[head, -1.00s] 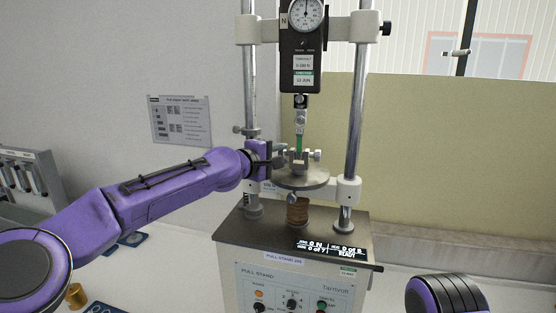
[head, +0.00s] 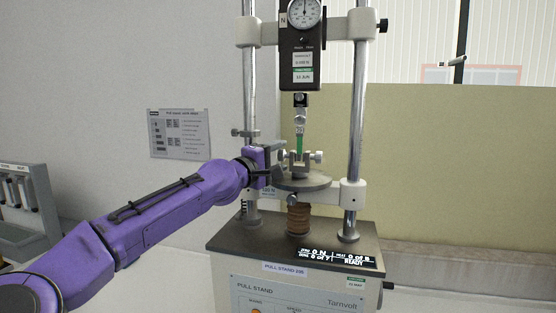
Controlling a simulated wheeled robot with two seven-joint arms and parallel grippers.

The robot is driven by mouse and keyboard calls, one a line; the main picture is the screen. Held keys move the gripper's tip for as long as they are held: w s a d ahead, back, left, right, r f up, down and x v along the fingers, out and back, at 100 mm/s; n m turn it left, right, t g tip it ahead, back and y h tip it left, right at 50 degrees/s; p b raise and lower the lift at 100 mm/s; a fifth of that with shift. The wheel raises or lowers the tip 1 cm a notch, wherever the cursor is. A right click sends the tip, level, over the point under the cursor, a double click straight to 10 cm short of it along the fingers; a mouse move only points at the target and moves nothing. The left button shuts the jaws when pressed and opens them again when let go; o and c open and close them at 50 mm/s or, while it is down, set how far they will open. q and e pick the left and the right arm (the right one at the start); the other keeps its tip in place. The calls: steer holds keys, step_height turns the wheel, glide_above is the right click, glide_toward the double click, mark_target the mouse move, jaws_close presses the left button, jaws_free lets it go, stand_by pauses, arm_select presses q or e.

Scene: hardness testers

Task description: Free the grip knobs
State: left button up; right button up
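The pull stand's lower grip (head: 299,165) sits on a round grey plate (head: 312,183). A small light knob (head: 317,157) sticks out on its right side, and another knob (head: 282,157) shows on its left. A green strip (head: 299,144) runs up from this grip to the upper grip (head: 298,116) under the force gauge. My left gripper (head: 271,166) is beside the lower grip on its left, close to the left knob. Its fingers are small and dark here, so I cannot tell their opening or any contact. My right gripper is out of view.
Two steel columns (head: 357,120) flank the grips. The force gauge (head: 302,60) hangs above. The base carries a display (head: 340,257) reading READY. A rack (head: 28,200) stands at the far left. Right of the stand is free room before a beige panel (head: 450,170).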

arm_select(q)
steer(key=shift+s+f, duration=0.1)
steer(key=b+v, duration=0.2)
steer(key=v, duration=0.1)
steer(key=b+v, duration=0.1)
steer(key=b, duration=0.1)
steer(key=shift+a+f, duration=0.15)
steer(key=shift+f, duration=0.1)
steer(key=b+v, duration=0.1)
steer(key=v, duration=0.5)
steer(key=shift+r+b, duration=0.3)
steer(key=shift+b, duration=0.1)
